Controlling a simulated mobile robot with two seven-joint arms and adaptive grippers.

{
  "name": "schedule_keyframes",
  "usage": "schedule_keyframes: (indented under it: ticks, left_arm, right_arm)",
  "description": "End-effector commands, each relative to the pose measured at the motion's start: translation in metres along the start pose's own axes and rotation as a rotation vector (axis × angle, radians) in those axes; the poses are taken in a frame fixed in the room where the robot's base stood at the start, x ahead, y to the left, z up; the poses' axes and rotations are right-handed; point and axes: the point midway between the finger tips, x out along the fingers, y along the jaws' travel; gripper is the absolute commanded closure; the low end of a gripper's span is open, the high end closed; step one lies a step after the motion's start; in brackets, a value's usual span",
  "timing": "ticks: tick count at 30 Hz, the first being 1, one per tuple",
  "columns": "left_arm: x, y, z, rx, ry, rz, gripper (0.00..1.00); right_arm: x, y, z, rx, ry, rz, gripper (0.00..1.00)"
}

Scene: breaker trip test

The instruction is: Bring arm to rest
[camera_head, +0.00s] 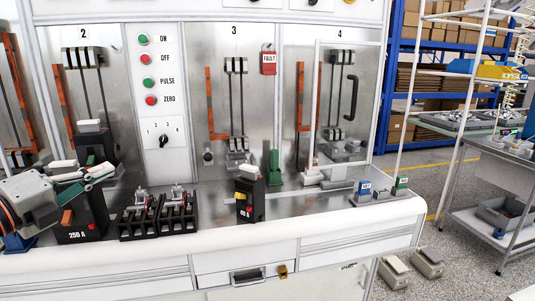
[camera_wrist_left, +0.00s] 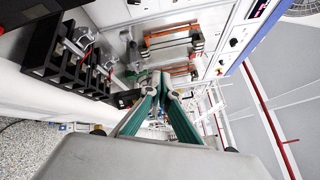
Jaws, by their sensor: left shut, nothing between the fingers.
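My left arm comes in from the left edge in the head view. Its gripper (camera_head: 107,173) is above the left part of the bench, near the black breaker marked 250 A (camera_head: 82,219), which it partly covers. In the left wrist view the green fingers of the gripper (camera_wrist_left: 163,80) meet at their tips, with nothing between them. My right gripper is not in view.
Two black fuse-like blocks (camera_head: 158,216) sit right of the 250 A breaker. A black breaker (camera_head: 250,195) stands mid-bench. The panel has buttons (camera_head: 148,69), a red FAULT tag (camera_head: 268,61) and a clear door with a black handle (camera_head: 349,97). The front edge is white (camera_head: 330,218).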

Motion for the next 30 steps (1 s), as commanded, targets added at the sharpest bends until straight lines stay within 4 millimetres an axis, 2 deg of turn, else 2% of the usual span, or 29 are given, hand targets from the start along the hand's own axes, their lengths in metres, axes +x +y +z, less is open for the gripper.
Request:
schedule_keyframes:
  ticks: [1, 3, 5, 7, 14, 18, 20, 24, 27, 30]
  left_arm:
    - [0.004, 0.019, -0.012, -0.069, 0.008, 0.009, 1.0]
    - [0.009, 0.046, -0.027, -0.165, 0.013, 0.024, 1.0]
    - [0.012, 0.072, -0.044, -0.261, 0.016, 0.041, 1.0]
    - [0.013, 0.107, -0.067, -0.386, 0.013, 0.066, 1.0]
    - [-0.003, 0.218, -0.155, -0.808, -0.04, 0.17, 1.0]
    - [-0.028, 0.28, -0.216, -1.06, -0.108, 0.249, 1.0]
    - [-0.042, 0.304, -0.244, -1.167, -0.146, 0.284, 1.0]
    - [-0.083, 0.354, -0.313, -1.407, -0.255, 0.372, 1.0]
    - [-0.115, 0.38, -0.361, -1.562, -0.345, 0.432, 1.0]
    - [-0.144, 0.398, -0.401, -1.687, -0.432, 0.482, 1.0]
  right_arm:
    - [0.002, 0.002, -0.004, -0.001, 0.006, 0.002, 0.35]
    - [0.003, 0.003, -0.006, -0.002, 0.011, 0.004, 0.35]
    - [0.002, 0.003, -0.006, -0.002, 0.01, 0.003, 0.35]
    - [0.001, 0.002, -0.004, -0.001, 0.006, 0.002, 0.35]
    - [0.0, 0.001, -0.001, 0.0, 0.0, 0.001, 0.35]
    - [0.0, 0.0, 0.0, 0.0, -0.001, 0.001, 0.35]
    - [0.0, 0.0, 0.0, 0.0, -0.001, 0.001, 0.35]
    - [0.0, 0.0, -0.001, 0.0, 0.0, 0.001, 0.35]
    - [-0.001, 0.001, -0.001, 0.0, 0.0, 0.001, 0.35]
    - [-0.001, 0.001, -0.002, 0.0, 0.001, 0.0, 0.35]
